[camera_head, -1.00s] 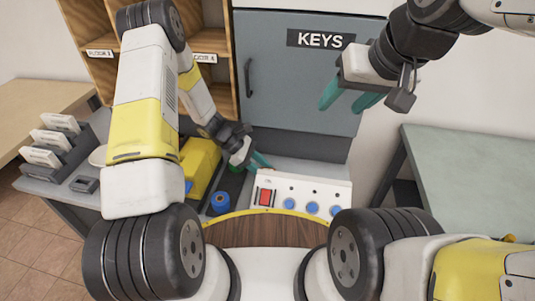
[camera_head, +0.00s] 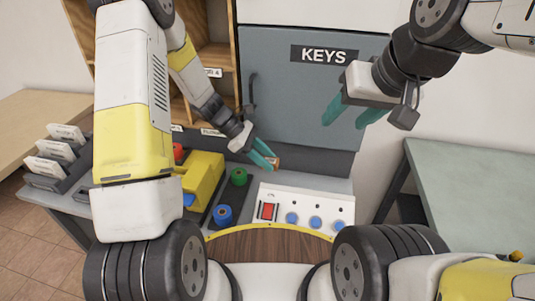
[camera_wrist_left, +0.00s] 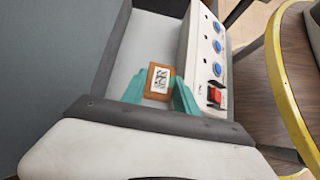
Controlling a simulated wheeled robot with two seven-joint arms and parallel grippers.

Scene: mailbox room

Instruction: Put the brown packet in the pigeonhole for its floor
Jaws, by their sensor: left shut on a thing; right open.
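In the left wrist view the packet (camera_wrist_left: 158,81) shows a white label with a dark pattern, too small to read, between the teal fingertips (camera_wrist_left: 158,92). The wooden pigeonhole rack (camera_head: 188,107) stands at the back left, partly hidden by my left arm. A floor label (camera_head: 212,72) on it is only partly readable. My right gripper (camera_head: 347,112) is open and empty in front of the grey key cabinet.
The grey key cabinet (camera_head: 300,95) stands right of the rack. A white panel (camera_head: 300,206) with a red switch and blue buttons lies on the counter. A yellow device (camera_head: 203,178), a blue roll (camera_head: 222,215) and a green roll (camera_head: 239,177) stand beside it. A grey-green table (camera_head: 480,190) is at right.

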